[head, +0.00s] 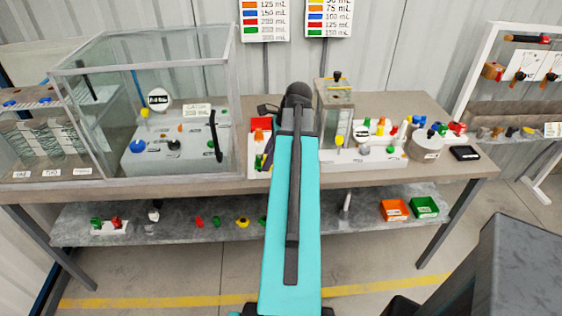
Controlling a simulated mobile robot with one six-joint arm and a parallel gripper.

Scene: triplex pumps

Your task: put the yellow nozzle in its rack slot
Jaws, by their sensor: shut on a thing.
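My teal arm reaches forward over the bench, and its dark wrist hides much of my gripper (267,156). The part of the gripper that shows is dark and low over the bench at the arm's left side. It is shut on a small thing. A white rack (365,156) with several coloured nozzles stands right of the arm. Another yellow piece (339,141) stands at that rack's left end. I cannot tell which slot belongs to the held nozzle.
A large glass enclosure (150,65) fills the bench's left side. A clear tank (337,105) stands close right of my wrist. A white round container (426,148) stands farther right. The lower shelf (180,226) holds loose coloured parts, an orange bin (394,210) and a green bin (425,207).

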